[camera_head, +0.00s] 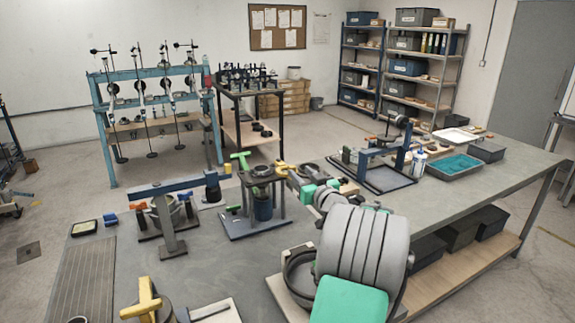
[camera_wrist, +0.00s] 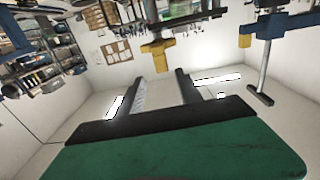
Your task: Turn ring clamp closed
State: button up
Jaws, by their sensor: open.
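My gripper (camera_wrist: 160,82) is open, its two dark fingers apart with nothing seen between them. A yellow T-shaped handle (camera_wrist: 157,48) shows beyond the fingertips in the wrist view, which looks upside down. In the head view my grey and green arm reaches over the bench toward a dark stand with a green T-handle (camera_head: 240,158) and a dark ring on top (camera_head: 262,170). A yellow part (camera_head: 281,168) is beside that ring. I cannot tell for sure which part is the ring clamp; my fingertips are hard to make out there.
A blue-beamed lever frame (camera_head: 172,186) stands left of the green-handled stand. A yellow-handled fixture (camera_head: 147,300) is at the near left. A blue frame (camera_head: 392,160) and a teal-filled tray (camera_head: 455,165) are at the right.

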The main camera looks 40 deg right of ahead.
aim_at(294, 168)
jog(key=p+x, duration=0.1)
jog(key=x, duration=0.5)
jog(key=shift+w+a+p, duration=0.15)
jog(key=shift+w+p, duration=0.25)
jog(key=shift+c, duration=0.3)
grip_shut()
dwell(0.5)
